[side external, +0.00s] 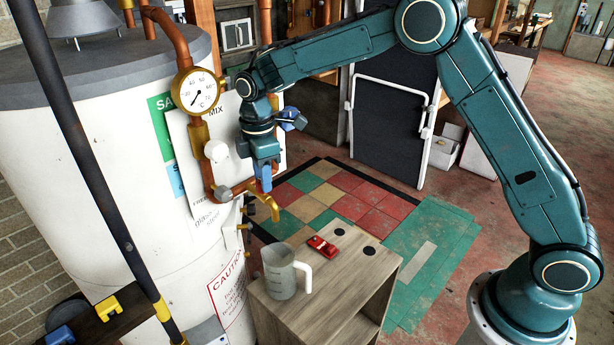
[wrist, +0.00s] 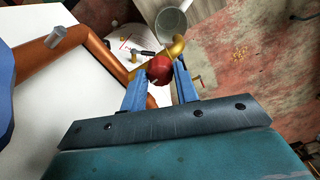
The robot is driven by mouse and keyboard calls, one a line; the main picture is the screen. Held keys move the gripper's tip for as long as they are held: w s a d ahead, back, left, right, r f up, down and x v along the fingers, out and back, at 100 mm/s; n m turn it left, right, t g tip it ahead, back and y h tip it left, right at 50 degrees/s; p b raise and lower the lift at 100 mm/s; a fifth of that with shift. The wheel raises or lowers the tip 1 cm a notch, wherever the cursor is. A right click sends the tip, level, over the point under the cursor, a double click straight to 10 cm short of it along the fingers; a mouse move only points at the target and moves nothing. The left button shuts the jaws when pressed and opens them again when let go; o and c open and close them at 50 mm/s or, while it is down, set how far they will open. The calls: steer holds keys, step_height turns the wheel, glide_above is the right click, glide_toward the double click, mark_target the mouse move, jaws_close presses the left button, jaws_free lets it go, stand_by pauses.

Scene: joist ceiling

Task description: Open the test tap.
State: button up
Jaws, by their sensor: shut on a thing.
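The test tap is a brass tap (side external: 271,205) on the copper pipework at the front of the white tank, with its curved spout pointing down. Its red round knob (wrist: 159,69) sits between my fingers in the wrist view. My gripper (side external: 264,183) comes down on the tap from above, and its blue fingers are shut on the knob, one on each side. In the side view the fingers hide the knob. A grey jug (side external: 280,272) with a white handle stands on the wooden stand below the spout; its open top also shows in the wrist view (wrist: 172,22).
The wooden stand (side external: 335,285) also carries a small red object (side external: 322,245) and dark discs. A dial gauge (side external: 199,91) and copper pipes are close left of my gripper, against the white tank (side external: 70,190). A dark pole crosses the left.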

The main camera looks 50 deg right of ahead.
steer(key=shift+n, duration=1.7)
steer(key=o, duration=1)
steer(key=shift+r, duration=0.15)
step_height(320, 180, up, 14)
steer(key=shift+f, duration=0.2)
